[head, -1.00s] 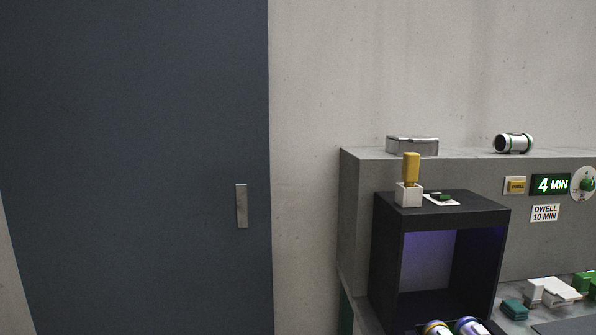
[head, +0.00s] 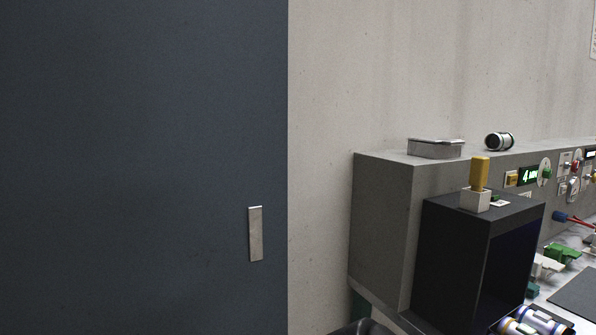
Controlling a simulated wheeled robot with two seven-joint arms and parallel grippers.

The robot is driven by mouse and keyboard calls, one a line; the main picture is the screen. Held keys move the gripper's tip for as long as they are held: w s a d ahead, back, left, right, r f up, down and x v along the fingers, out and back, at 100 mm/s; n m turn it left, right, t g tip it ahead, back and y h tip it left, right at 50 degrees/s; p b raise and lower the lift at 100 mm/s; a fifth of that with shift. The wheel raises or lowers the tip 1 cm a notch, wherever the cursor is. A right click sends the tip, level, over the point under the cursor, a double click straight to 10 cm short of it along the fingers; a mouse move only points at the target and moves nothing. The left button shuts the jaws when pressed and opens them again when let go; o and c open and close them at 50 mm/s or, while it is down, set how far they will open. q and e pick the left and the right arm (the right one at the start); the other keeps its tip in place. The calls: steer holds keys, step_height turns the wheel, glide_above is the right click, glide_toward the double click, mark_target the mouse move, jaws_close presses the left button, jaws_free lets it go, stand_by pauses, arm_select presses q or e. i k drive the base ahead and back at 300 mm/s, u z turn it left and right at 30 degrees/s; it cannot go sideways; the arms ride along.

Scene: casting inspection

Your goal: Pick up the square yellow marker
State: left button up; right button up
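The square yellow marker (head: 480,172) stands upright in a small white holder (head: 475,200). The holder sits on top of a black box-shaped hood (head: 450,252) at the right of the head view. The marker's lower end is hidden inside the holder. Neither of my grippers shows in the head view.
A grey raised ledge (head: 382,215) behind the hood carries a metal tin (head: 435,149) and a dark-and-white cylinder (head: 499,141). A control panel and several small parts lie to the right. A dark door (head: 140,170) with a metal handle plate (head: 255,234) fills the left.

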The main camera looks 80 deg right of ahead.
mark_target(479, 165)
steer(key=i, duration=0.1)
steer(key=z, duration=1.75)
